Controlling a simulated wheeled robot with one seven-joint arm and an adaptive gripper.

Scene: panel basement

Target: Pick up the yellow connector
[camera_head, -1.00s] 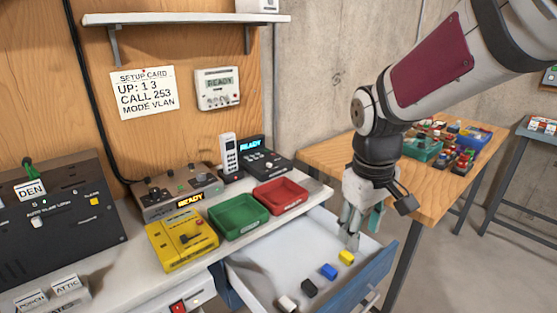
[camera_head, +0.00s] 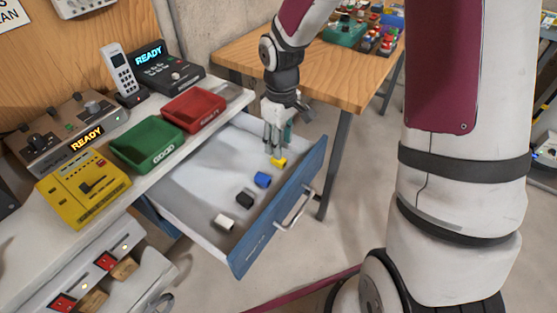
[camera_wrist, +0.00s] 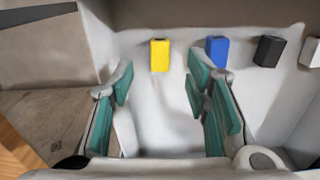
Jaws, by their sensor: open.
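The yellow connector (camera_head: 278,161) is a small block on the floor of the open drawer (camera_head: 190,187), at the right end of a row. In the wrist view the yellow connector (camera_wrist: 160,55) lies ahead of the gap between my fingers, nothing between them. My gripper (camera_head: 275,148) points down over the drawer, close to the yellow connector in the head view. In the wrist view my gripper (camera_wrist: 163,85) is open and empty, its teal pads apart. The blue connector (camera_wrist: 216,50) is just beyond the right finger.
A blue connector (camera_head: 262,180), a black one (camera_head: 244,199) and a white one (camera_head: 223,222) share the drawer. The drawer's blue front (camera_head: 290,205) and side walls surround them. Green (camera_head: 148,143) and red (camera_head: 193,108) trays stand on the counter. A wooden table (camera_head: 335,75) is behind.

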